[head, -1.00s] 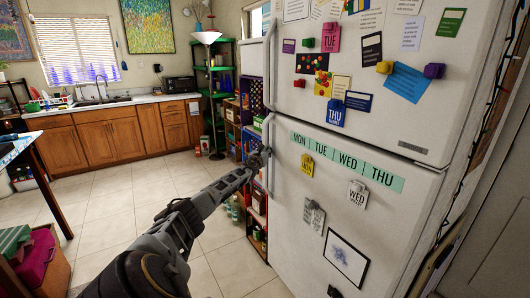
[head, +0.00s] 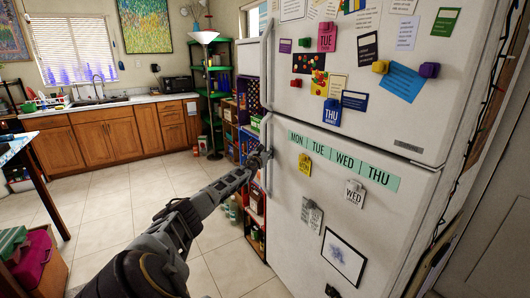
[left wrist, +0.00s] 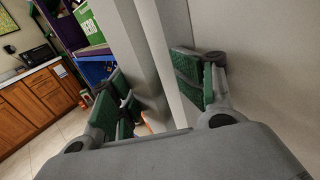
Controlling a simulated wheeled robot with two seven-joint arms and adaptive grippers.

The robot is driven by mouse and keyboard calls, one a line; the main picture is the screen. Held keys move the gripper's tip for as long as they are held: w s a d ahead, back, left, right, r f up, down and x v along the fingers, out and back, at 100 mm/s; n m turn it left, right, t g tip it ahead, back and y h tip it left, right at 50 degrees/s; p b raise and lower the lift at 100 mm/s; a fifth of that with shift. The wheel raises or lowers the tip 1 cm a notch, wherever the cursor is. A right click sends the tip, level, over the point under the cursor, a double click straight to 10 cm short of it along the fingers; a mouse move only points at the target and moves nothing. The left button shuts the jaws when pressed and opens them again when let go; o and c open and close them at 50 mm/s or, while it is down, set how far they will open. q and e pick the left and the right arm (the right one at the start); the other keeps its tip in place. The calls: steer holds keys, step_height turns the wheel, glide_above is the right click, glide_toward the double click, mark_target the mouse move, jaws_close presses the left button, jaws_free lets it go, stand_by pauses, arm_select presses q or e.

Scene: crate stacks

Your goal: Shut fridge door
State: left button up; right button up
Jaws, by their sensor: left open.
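The white fridge fills the right of the head view, with an upper door (head: 390,118) and a lower door (head: 285,215). The lower door looks nearly flush with the upper; I cannot tell whether it is fully shut. My left gripper (head: 258,160) is at the lower door's vertical handle (head: 266,135). In the left wrist view, the open fingers (left wrist: 160,95) stand on either side of the pale handle (left wrist: 157,60), with the door face (left wrist: 265,70) at the right. Contact with the handle is unclear. My right gripper is not in view.
A shelf unit (head: 252,150) with colourful boxes stands just left of the fridge. Wooden cabinets with a sink (head: 100,98) line the back wall. A table (head: 30,150) and a box with a pink item (head: 35,262) are at the left. The tiled floor between is clear.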

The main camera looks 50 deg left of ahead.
arm_select(q)
steer(key=shift+s+r, duration=0.15)
steer(key=shift+r, duration=0.05)
steer(key=shift+s, duration=0.1)
steer(key=v, duration=0.9)
steer(key=shift+s+f, duration=0.15)
steer(key=shift+s, duration=0.25)
stand_by(1.4)
steer(key=shift+s+d, duration=0.25)
steer(key=shift+s+d, duration=0.4)
steer(key=shift+d, duration=0.2)
stand_by(0.8)
